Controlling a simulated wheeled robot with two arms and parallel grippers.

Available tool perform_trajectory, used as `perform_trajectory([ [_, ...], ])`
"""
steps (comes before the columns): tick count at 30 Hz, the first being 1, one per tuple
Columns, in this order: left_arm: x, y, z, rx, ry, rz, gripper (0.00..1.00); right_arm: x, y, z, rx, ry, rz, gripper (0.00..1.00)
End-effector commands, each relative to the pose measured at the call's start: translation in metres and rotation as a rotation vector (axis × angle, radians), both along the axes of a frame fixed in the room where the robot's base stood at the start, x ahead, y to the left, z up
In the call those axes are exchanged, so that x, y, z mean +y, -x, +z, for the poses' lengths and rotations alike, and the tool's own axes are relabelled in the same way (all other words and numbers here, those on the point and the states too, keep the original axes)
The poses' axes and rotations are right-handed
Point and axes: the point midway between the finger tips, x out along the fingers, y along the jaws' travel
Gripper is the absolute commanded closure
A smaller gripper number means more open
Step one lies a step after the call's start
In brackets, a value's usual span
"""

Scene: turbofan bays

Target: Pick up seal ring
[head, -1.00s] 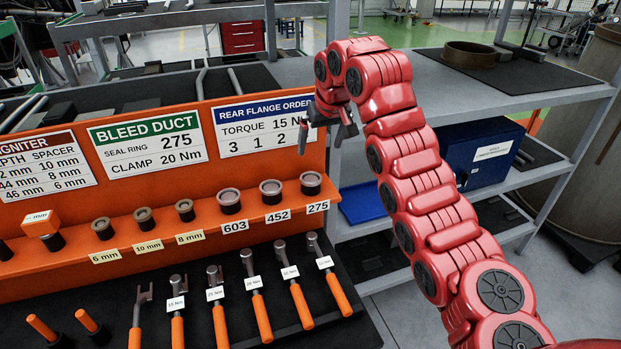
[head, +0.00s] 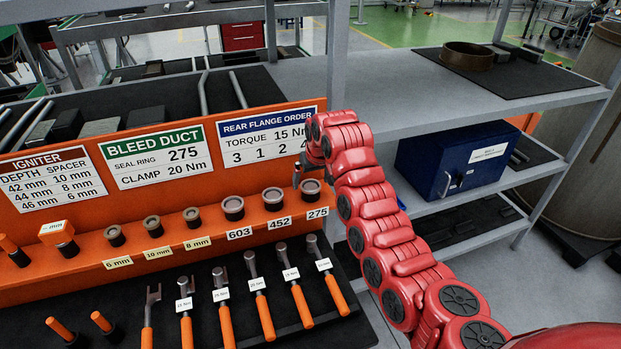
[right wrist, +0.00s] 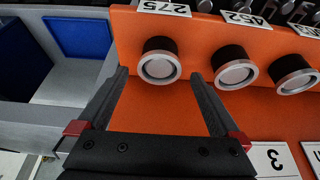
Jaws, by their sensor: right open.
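Three dark seal rings with pale metal rims stand on pegs along the orange shelf: the 603 ring (head: 233,208), the 452 ring (head: 273,198) and the 275 ring (head: 310,188). The bleed duct sign (head: 155,156) reads seal ring 275. My right gripper (right wrist: 160,74) is open and empty. In the right wrist view its fingers point toward the 275 ring (right wrist: 160,62), which shows between the fingertips; whether they touch it I cannot tell. The 452 ring (right wrist: 234,68) is just right of the right finger. In the head view the gripper is mostly hidden by my arm. My left gripper is not in view.
Smaller spacers (head: 151,224) stand left of the rings on the orange rack (head: 180,262). Several orange-handled wrenches (head: 261,305) lie in front. A sign panel rises behind the rings. A blue box (head: 460,160) sits on the grey shelving to the right.

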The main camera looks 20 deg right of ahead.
Motion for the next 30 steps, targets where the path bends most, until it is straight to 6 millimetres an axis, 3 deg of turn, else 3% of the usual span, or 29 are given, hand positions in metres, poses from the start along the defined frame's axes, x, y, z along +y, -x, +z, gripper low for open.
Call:
perform_trajectory([
  [1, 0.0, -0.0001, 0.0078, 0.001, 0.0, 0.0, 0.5, -0.0003, -0.0016, -0.0014, 0.002, 0.0, 0.0, 0.0],
  [8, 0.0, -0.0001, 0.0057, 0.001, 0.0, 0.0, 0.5, -0.0004, -0.0038, -0.0079, -0.004, 0.001, 0.0, 0.0],
  [24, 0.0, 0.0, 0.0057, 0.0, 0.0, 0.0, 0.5, -0.0002, -0.0038, -0.0075, -0.004, 0.001, 0.0, 0.92],
  [30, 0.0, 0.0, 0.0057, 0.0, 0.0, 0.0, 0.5, -0.0002, -0.0038, -0.0073, -0.004, 0.001, 0.0, 0.93],
])
